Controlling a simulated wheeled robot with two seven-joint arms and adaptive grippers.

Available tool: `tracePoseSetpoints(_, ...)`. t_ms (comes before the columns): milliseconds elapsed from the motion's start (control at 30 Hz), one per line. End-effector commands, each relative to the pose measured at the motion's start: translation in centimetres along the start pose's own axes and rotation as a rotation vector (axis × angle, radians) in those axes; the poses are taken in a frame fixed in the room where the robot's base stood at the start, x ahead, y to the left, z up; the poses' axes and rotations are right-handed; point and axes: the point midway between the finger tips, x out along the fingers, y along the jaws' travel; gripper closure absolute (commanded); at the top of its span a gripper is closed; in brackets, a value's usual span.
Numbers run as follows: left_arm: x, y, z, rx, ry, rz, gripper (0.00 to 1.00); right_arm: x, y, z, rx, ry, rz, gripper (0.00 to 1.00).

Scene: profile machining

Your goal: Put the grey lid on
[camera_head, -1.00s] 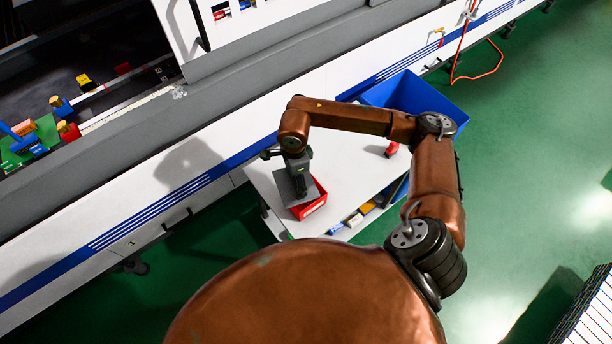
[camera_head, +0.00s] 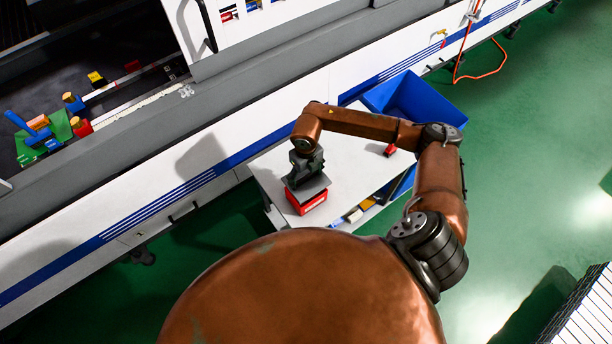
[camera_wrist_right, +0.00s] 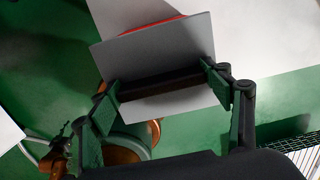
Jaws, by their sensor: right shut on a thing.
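My right gripper (camera_head: 304,170) is above the red box (camera_head: 307,204) on the white table. It is shut on the grey lid (camera_head: 312,187), a flat plate. In the right wrist view the fingers (camera_wrist_right: 164,84) clasp a dark bar across the lid (camera_wrist_right: 160,52). In the head view the lid covers most of the box's top. I cannot tell whether it touches the rim. In the right wrist view only a thin red edge of the box (camera_wrist_right: 153,24) shows beyond the lid. My left gripper is not in view.
The small white table (camera_head: 345,155) holds a small red object (camera_head: 390,150) to the right. A blue bin (camera_head: 410,98) stands at the table's far right. Items lie on a lower shelf. A long white machine (camera_head: 120,215) runs behind the table.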

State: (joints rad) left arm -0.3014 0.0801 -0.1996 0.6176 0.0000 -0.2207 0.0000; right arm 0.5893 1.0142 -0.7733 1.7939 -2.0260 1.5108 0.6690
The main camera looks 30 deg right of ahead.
Motion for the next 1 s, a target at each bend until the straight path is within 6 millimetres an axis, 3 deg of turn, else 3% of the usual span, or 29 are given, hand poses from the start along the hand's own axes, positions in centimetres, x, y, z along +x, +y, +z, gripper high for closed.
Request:
tracePoseSetpoints(267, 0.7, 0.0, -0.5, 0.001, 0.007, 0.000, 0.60, 0.6, 0.0, 0.1, -0.002, -0.001, 0.001, 0.55)
tracePoseSetpoints(733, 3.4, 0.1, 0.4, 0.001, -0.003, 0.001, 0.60, 4.4, 0.0, 0.0, -0.003, 0.000, 0.000, 0.55)
tracePoseSetpoints(1000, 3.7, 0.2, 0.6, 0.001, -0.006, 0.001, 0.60, 5.0, 0.0, 0.1, -0.003, -0.001, 0.000, 0.55)
